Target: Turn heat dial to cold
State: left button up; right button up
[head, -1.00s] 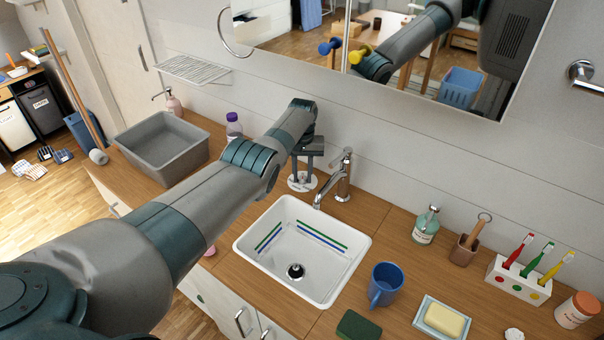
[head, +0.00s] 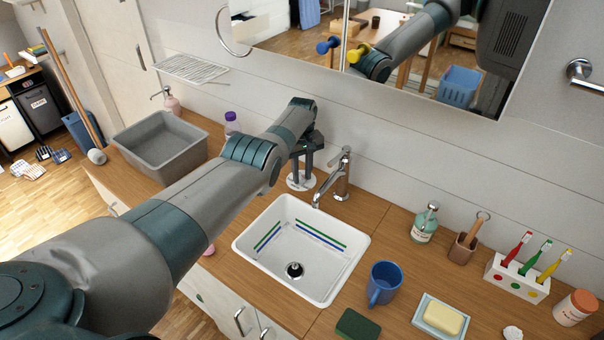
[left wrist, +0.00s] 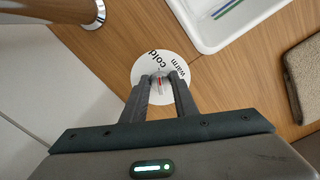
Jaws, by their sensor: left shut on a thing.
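The heat dial is a white disc (head: 300,183) on the wooden counter, left of the tap. In the left wrist view the disc (left wrist: 151,62) carries the words "cold" and "warm" side by side. My left gripper (left wrist: 162,79) points down at it, with its fingers shut on the small knob with a red mark (left wrist: 158,82) at the middle. The fingers partly hide the knob, so its exact pointing is hard to tell. In the head view my left gripper (head: 301,176) stands over the disc. My right gripper is not in view.
The chrome tap (head: 342,178) stands close right of the dial, and the white sink (head: 345,240) lies in front. A grey basin (head: 160,160) and a purple-capped bottle (head: 231,122) are to the left. A blue mug (head: 384,283) and soap dish (head: 421,320) are to the right.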

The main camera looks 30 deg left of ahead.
aim_at(302, 176)
pick_arm(q)
jog(key=o, duration=1)
jog(key=shift+r, duration=0.15)
jog(key=shift+r+p, duration=0.4)
jog(key=shift+r, duration=0.1)
notch_tip(302, 176, up, 4)
jog(key=shift+f+p, duration=0.1)
jog(key=shift+p, duration=0.4)
notch_tip(302, 176, up, 7)
jog(key=b, duration=0.1)
jog(key=shift+b, duration=0.35)
jog(key=shift+f, duration=0.1)
